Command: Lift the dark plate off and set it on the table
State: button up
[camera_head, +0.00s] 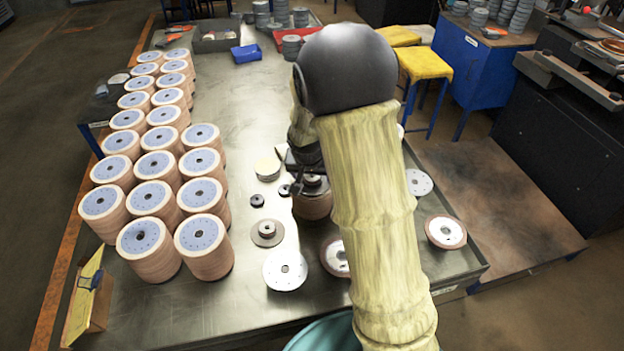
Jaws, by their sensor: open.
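A short stack of brownish flap discs (312,207) stands near the middle of the metal table (225,310). A dark plate (314,187) with a small hub lies on top of it. My gripper (302,184) is at the top of this stack, at or just above the dark plate. The fingers are small and dark, and I cannot tell whether they touch the plate. My arm hides the right side of the stack and part of the table behind it.
Several tall stacks of flap discs (152,200) fill the table's left side. Loose parts lie near the stack: a silver disc (285,270), a grey flanged disc (267,234) and a red-rimmed disc (335,258). Bare table shows at front left and behind.

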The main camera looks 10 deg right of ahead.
dwell(0.5)
jog(key=c, duration=1.4)
jog(key=shift+o, duration=0.2)
jog(key=shift+r, duration=0.15)
notch_tip(320, 180, up, 10)
jog(key=shift+b, duration=0.4)
